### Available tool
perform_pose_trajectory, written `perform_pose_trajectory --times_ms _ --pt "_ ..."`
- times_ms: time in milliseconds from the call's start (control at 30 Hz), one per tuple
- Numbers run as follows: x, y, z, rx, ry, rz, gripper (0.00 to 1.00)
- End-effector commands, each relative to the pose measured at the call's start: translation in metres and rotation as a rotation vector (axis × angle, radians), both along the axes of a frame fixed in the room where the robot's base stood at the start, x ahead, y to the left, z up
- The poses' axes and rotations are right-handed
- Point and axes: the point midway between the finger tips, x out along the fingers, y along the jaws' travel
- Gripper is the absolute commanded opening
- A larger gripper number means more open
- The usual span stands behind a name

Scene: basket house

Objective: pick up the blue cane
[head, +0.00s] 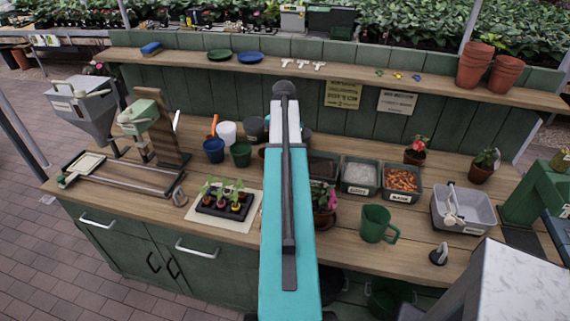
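I cannot make out a blue cane anywhere in the head view. The blue things I see are a small blue pot (213,151) on the bench, a blue saucer (250,57) and a blue block (150,48) on the upper shelf. My own teal arm rises through the middle of the view and hides part of the bench and shelf. My gripper does not show.
The wooden bench (150,213) holds a seedling tray (224,202), a green mug (377,223), labelled bins (401,182), a grey tub (463,209) and potted flowers (416,150). Terracotta pots (474,65) stand on the shelf. Brick floor (50,260) is free at left.

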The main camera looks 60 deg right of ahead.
Motion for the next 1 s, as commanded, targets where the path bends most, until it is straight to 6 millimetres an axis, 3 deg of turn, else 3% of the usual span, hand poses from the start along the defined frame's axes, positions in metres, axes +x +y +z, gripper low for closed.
perform_pose_trajectory --times_ms 633,833,1000 --pt "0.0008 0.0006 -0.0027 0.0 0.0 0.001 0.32" --pt "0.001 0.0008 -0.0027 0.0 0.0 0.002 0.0" --pt "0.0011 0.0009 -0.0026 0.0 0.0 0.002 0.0"
